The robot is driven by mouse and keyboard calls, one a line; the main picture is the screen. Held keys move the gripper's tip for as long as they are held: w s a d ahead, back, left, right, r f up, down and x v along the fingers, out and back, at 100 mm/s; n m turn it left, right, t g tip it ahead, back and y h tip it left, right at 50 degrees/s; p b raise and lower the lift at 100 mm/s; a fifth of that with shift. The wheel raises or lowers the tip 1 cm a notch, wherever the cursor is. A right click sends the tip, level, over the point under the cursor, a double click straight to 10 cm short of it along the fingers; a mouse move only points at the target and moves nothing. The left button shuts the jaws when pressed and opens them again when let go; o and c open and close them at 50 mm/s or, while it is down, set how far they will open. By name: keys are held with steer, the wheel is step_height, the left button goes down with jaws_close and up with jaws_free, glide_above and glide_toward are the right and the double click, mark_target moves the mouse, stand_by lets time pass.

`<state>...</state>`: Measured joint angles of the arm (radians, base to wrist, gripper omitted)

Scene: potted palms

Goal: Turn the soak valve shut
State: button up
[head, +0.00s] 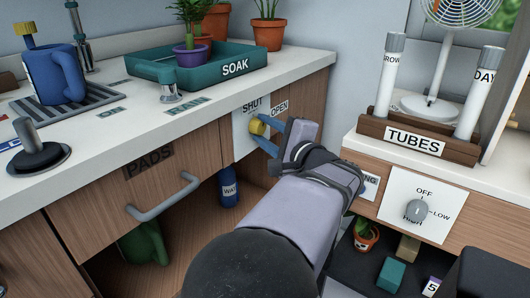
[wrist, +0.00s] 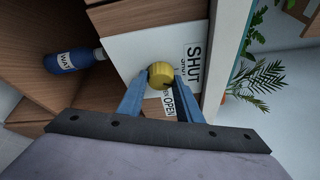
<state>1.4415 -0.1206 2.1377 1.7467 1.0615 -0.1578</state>
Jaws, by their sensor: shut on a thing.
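The soak valve is a ribbed yellow knob (head: 257,125) on a white plate (head: 241,138) on the counter's front, below the teal tray marked SOAK. The plate reads SHUT at its top, and an OPEN label (head: 279,108) is to the right of the knob. In the wrist view the knob (wrist: 160,74) sits between the two blue fingers of my gripper (wrist: 162,82), which is shut on it. The SHUT label (wrist: 194,66) and the partly covered OPEN label (wrist: 178,103) lie beside it. Which label the knob points to, I cannot tell.
The teal SOAK tray (head: 150,78) with potted plants stands above on the counter. A drawer handle (head: 163,199) juts out to the left. A blue bottle (head: 229,187) stands under the counter. A dial panel (head: 423,211) and the TUBES rack (head: 415,141) are at right.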

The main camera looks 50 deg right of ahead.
steer(key=n+b, duration=0.1)
steer(key=b, duration=0.3)
steer(key=n+t+b, duration=0.1)
steer(key=b, duration=0.2)
steer(key=f+n+b, duration=0.1)
steer(key=n+b, duration=0.1)
steer(key=b, duration=0.2)
steer(key=shift+f+t+h+b, duration=0.1)
steer(key=shift+t+h+b, duration=0.2)
steer(key=shift+b, duration=0.05)
steer(key=n+b, duration=0.1)
steer(key=b, duration=0.2)
steer(key=shift+r+t, duration=0.2)
steer(key=shift+t, duration=0.1)
steer(key=shift+r+n+b, duration=0.2)
steer(key=shift+n+b, duration=0.2)
steer(key=o, duration=1)
steer(key=shift+o, duration=0.2)
steer(key=p+v, duration=0.2)
steer(key=v, duration=0.5)
steer(key=shift+s, duration=0.2)
